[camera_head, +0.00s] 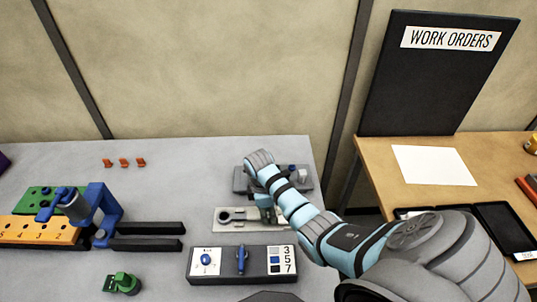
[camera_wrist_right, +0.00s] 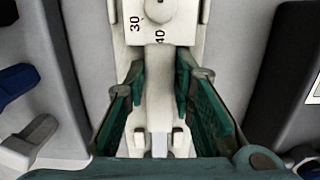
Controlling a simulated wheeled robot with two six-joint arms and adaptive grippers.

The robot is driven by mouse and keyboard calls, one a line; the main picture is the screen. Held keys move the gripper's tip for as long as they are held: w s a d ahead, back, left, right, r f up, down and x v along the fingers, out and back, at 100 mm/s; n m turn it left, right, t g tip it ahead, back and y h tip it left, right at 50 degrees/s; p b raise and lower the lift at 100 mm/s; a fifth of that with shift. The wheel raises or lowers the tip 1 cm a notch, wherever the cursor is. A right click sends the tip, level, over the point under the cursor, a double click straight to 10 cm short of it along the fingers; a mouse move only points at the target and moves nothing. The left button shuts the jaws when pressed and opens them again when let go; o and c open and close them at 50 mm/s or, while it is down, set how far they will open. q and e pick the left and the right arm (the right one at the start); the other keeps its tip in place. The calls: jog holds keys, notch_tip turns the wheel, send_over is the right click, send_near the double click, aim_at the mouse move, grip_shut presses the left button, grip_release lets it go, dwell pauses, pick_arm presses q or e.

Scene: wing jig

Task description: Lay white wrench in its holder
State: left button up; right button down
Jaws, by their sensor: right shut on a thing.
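My right gripper (camera_head: 266,214) reaches in over the right part of a pale plate (camera_head: 256,226), which has a dark ring-and-bar shape on its left part. In the right wrist view the green-padded fingers of my gripper (camera_wrist_right: 157,85) are shut on a narrow white bar, which I take as the white wrench (camera_wrist_right: 158,62). A wider pale part marked 30 and 40 (camera_wrist_right: 180,28) lies beyond the fingertips. Two small pale pegs show below, between the fingers. I cannot tell whether the wrench touches the plate. My left gripper is not in view.
A dark block with a blue lever and 3-5-7 label (camera_head: 243,280) stands in front of the plate. A grey block (camera_head: 301,184) is behind it. A blue clamp fixture (camera_head: 103,208), a green part (camera_head: 123,284) and orange pieces (camera_head: 124,162) are to the left.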

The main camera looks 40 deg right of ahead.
jog(key=c, duration=1.3)
grip_release()
jog(key=r, duration=0.7)
jog(key=shift+w+a+r, duration=0.25)
jog(key=shift+a, duration=0.1)
jog(key=shift+f, duration=0.1)
